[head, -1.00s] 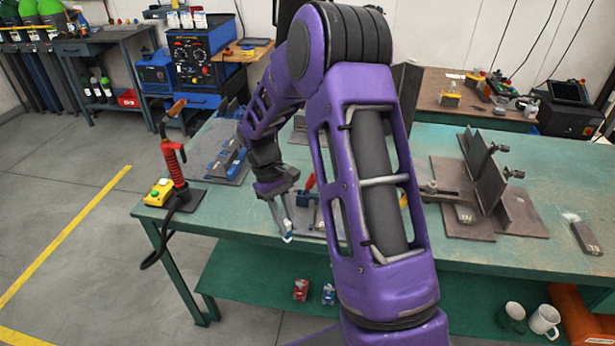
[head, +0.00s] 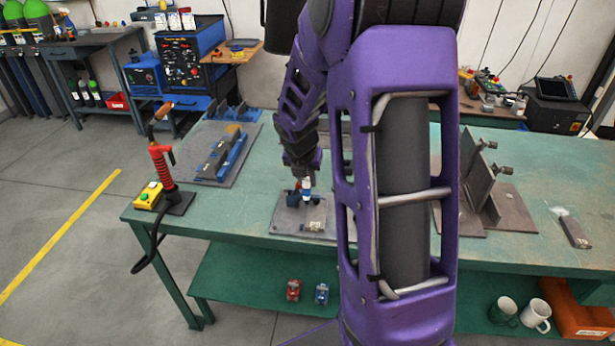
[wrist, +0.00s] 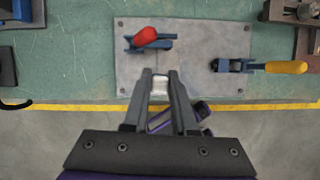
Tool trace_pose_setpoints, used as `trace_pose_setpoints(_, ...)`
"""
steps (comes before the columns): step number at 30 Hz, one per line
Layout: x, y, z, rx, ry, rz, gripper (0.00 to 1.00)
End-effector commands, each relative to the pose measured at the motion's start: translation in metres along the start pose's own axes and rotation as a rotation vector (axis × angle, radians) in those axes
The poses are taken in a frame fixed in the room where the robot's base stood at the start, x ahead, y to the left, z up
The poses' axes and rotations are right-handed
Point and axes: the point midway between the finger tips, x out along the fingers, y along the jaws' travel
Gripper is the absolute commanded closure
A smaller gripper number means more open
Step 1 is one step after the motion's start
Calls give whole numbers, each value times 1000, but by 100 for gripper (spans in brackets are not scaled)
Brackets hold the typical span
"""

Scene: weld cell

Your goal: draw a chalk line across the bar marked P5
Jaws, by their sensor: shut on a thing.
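My gripper (head: 307,188) is over the small grey clamp plate (head: 287,222) near the front edge of the green bench. In the wrist view my gripper (wrist: 160,76) is shut on a small whitish piece (wrist: 160,85), which looks like the chalk. Its tips lie over the front part of the clamp plate (wrist: 190,60), between a red-handled clamp (wrist: 145,38) and a yellow-handled clamp (wrist: 285,67). A dark flat bar (head: 574,231) with a pale mark beside it lies at the right of the bench. No P5 marking is legible, so I cannot tell which bar bears it.
A red torch (head: 161,163) stands on the bench's left corner beside a yellow button box (head: 149,197). A blue fixture (head: 222,158) lies behind it. An upright dark plate fixture (head: 478,184) stands right of my arm. Two mugs (head: 535,315) are on the lower shelf.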

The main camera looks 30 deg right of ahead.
Motion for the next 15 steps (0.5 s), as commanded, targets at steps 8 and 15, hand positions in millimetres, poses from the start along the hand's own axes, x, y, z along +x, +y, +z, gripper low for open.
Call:
trace_pose_setpoints(8, 0, -1, 2, -72, 0, 30, 100)
trace_pose_setpoints(15, 15, -1, -4, -71, 0, 29, 100)
